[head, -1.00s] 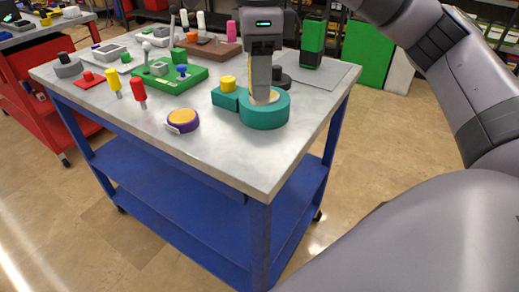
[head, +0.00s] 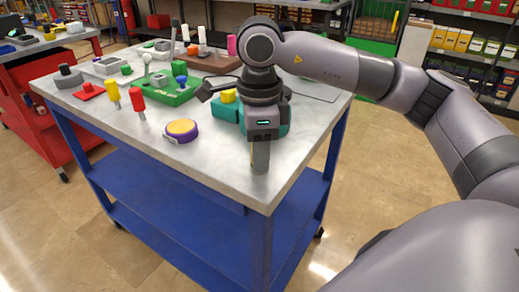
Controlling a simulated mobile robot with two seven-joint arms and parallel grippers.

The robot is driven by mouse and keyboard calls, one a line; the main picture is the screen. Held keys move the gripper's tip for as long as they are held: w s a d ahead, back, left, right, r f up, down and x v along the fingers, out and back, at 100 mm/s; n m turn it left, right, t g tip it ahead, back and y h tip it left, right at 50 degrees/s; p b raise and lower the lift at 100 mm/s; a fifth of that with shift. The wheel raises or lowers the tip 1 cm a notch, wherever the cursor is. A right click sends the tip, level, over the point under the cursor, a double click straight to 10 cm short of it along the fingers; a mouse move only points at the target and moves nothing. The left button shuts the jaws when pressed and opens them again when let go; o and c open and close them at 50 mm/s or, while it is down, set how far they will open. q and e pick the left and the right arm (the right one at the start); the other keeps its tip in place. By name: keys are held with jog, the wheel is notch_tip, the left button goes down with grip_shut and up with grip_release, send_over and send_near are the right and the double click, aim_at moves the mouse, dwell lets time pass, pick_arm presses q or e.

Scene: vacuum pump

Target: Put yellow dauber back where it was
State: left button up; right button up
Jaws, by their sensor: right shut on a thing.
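My right gripper (head: 260,166) points down over the near right part of the grey tabletop, in front of the teal ring-shaped part (head: 284,122). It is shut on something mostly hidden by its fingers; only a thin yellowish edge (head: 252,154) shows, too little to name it. A yellow-topped dauber-like piece (head: 112,93) stands at the left of the table, beside a similar red one (head: 138,101). I cannot tell which yellow piece is the dauber meant. My left gripper is not in view.
A purple and yellow disc (head: 181,130) lies left of my gripper. A yellow knob (head: 229,96) sits by the teal part. A green base (head: 168,92) with a blue knob stands farther back. The table's (head: 215,155) front strip is clear.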

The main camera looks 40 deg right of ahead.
jog(key=o, duration=0.6)
jog(key=shift+f, duration=0.15)
jog(key=o, duration=0.4)
jog(key=shift+o, duration=0.2)
jog(key=shift+r, duration=0.45)
notch_tip(320, 180, up, 11)
jog(key=shift+f+p, duration=0.1)
jog(key=shift+p, duration=0.95)
jog(key=shift+r, duration=0.4)
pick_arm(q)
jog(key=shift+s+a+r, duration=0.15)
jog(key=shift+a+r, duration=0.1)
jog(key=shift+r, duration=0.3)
